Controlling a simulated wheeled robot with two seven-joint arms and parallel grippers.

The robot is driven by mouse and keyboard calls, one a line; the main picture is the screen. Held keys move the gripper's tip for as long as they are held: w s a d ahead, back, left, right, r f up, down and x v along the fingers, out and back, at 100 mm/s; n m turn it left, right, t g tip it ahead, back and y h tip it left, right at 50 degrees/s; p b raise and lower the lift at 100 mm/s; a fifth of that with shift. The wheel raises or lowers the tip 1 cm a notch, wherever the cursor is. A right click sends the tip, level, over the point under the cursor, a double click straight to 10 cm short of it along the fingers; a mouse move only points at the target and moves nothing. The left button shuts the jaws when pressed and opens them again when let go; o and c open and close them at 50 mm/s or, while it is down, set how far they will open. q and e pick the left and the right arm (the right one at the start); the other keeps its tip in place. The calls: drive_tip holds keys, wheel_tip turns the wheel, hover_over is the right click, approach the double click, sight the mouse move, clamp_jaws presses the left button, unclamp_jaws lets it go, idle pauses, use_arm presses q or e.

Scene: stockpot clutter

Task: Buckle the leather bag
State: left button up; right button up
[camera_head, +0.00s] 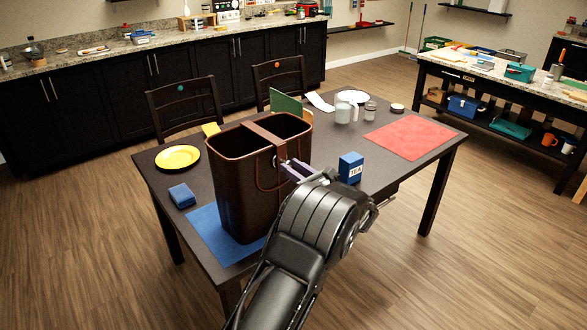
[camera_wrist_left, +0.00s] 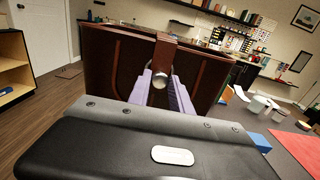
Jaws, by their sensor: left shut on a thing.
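The brown leather bag (camera_head: 235,195) stands upright and open-topped on a blue mat (camera_head: 207,222) at the table's front left corner. Its strap (camera_head: 262,133) runs across the open top and over the front rim. My left gripper (camera_head: 286,166) is at the bag's front, just below the rim, shut on the strap's end. In the left wrist view the strap (camera_wrist_left: 166,54) hangs down between the two purple fingers (camera_wrist_left: 162,88), with a round metal clasp (camera_wrist_left: 160,82) showing there. The fingers partly hide the strap's tip and the bag's front behind it. My right gripper is not in view.
A blue tea box (camera_head: 351,168) stands close right of my left gripper. A yellow plate (camera_head: 177,157) and a blue block (camera_head: 182,196) lie left of the bag. A white jug (camera_head: 344,110) stands behind. A red mat (camera_head: 410,137) lies bare at right.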

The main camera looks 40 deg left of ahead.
use_arm(q)
clamp_jaws()
idle(0.8)
drive_tip(key=shift+a+r, duration=0.1)
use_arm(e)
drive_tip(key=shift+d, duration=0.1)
